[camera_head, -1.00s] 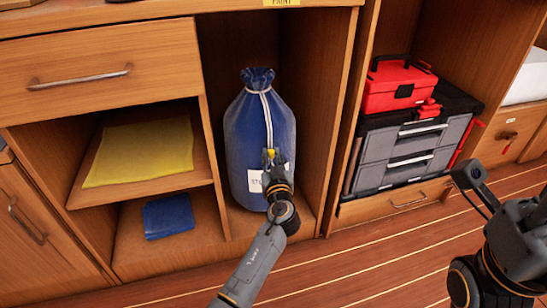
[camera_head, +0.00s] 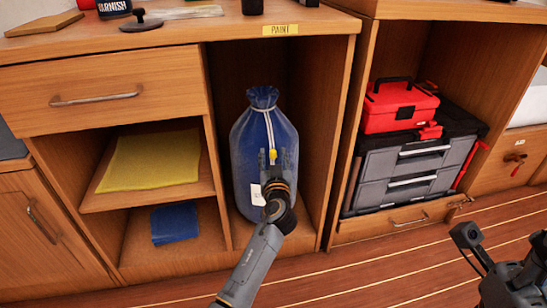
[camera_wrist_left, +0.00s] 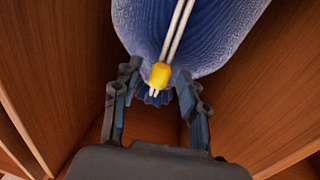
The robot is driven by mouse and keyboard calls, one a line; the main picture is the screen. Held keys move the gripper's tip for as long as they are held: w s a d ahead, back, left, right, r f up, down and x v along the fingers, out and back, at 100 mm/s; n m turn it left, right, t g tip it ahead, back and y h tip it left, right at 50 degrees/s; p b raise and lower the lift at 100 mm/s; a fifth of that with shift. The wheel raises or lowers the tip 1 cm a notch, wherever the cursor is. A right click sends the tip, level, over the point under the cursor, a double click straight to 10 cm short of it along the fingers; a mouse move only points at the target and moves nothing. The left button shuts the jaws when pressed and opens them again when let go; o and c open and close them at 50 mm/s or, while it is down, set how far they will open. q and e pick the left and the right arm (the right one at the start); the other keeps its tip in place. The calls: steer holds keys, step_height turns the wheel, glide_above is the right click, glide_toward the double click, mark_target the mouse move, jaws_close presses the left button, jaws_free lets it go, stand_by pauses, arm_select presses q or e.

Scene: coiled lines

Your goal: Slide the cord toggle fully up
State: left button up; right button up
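A blue cloth bag (camera_head: 250,135) stands upright in the middle cabinet bay, its neck gathered at the top. A white double cord (camera_head: 268,124) runs down its front to a small yellow toggle (camera_head: 273,154). The toggle also shows in the left wrist view (camera_wrist_left: 160,75), with short cord ends past it. My left gripper (camera_head: 276,161) is at the bag's front. In the wrist view its fingers (camera_wrist_left: 158,88) stand either side of the toggle, open, with gaps visible. My right arm shows at the right edge; its fingers are not visible.
Wooden cabinet walls flank the bag closely. A white label (camera_head: 257,194) is on its front. A yellow cloth (camera_head: 150,160) and blue cloth (camera_head: 174,224) lie on the left shelves. A red toolbox (camera_head: 400,106) sits on a grey drawer case (camera_head: 415,163) to the right.

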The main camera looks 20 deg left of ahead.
arm_select(q)
steer(key=v, duration=0.7)
steer(key=shift+s, duration=0.25)
steer(key=shift+d, duration=0.2)
